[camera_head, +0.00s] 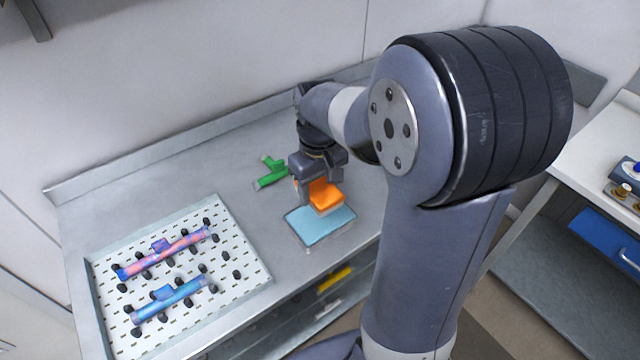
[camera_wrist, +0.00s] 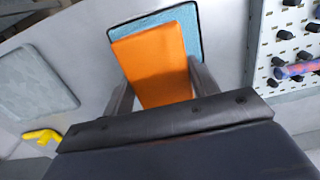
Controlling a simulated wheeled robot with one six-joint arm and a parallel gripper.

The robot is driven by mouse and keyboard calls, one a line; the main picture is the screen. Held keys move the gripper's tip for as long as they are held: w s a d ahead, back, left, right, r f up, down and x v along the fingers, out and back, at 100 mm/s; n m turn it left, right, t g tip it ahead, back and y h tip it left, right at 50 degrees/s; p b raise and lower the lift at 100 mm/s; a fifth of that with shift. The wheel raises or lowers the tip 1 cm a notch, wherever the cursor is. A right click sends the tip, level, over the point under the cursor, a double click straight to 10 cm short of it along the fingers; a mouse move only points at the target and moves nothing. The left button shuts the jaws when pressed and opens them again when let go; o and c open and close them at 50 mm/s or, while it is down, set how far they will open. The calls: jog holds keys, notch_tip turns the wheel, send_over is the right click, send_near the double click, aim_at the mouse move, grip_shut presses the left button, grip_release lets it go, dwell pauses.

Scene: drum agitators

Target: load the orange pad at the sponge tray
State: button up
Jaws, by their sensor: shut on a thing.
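My gripper (camera_head: 317,186) is shut on the orange pad (camera_head: 326,196), which also shows between the two fingers in the wrist view (camera_wrist: 155,62). The pad is over a flat light-blue tray (camera_head: 308,232), towards its far edge in the head view. In the wrist view the tray's blue rim (camera_wrist: 194,30) shows behind the pad. I cannot tell whether the pad touches the tray. The gripper hides part of the pad's far side in the head view.
A white perforated rack (camera_head: 240,262) at left holds a pink-and-blue tube (camera_head: 165,252) and a blue tube (camera_head: 170,300) among black pegs. Another counter (camera_head: 590,155) stands at right. A yellow item (camera_head: 335,279) is below the bench top.

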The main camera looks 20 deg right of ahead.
jog(key=shift+d+f+b, duration=0.2)
jog(key=shift+f+b, duration=0.25)
jog(key=shift+f, duration=0.2)
notch_tip(320, 180, down, 5)
jog(key=b, duration=0.4)
jog(key=shift+r, duration=0.15)
jog(key=shift+f, duration=0.55)
dwell(1.2)
notch_tip(320, 180, up, 7)
jog(key=p, duration=0.5)
jog(key=shift+r+p, duration=0.1)
jog(key=shift+p, duration=0.25)
dwell(0.7)
